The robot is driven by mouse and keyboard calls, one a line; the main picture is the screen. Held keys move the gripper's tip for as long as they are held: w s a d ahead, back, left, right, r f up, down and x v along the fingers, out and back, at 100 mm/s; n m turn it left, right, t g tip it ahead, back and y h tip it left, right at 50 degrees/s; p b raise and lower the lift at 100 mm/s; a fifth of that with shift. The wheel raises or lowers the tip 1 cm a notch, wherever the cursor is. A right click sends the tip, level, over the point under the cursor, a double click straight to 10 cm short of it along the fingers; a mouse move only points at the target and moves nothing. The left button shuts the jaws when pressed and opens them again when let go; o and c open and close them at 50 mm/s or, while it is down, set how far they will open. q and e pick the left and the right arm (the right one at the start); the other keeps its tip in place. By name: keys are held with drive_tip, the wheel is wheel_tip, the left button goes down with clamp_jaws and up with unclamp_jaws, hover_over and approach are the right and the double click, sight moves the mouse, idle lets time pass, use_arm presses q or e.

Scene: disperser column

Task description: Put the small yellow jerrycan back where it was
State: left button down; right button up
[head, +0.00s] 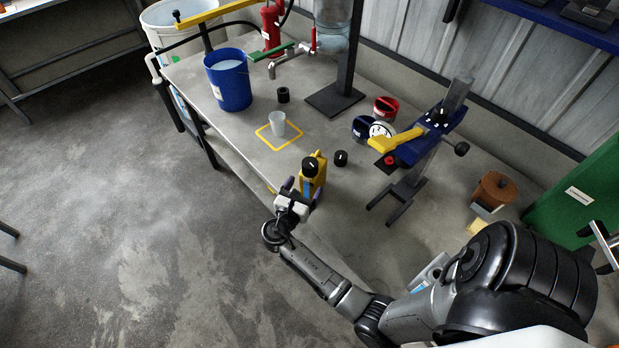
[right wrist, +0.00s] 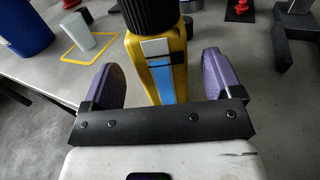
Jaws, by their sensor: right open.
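The small yellow jerrycan (head: 313,179) with a black cap stands upright near the front edge of the bench. My right gripper (head: 302,192) is at it from the front edge side. In the right wrist view the jerrycan (right wrist: 160,65) is between the two purple finger pads of my right gripper (right wrist: 160,85), with a visible gap on each side. The right gripper is open. The jerrycan's base is hidden behind the gripper. My left gripper is not in view.
A blue bucket (head: 229,80), a black ring-shaped piece (head: 283,95) and a loose black cap (head: 341,158) stand nearby. A blue-and-yellow press-like stand (head: 425,135) is to the right.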

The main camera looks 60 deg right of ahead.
drive_tip(key=a, duration=0.7)
drive_tip(key=shift+s, duration=0.3)
idle(0.3)
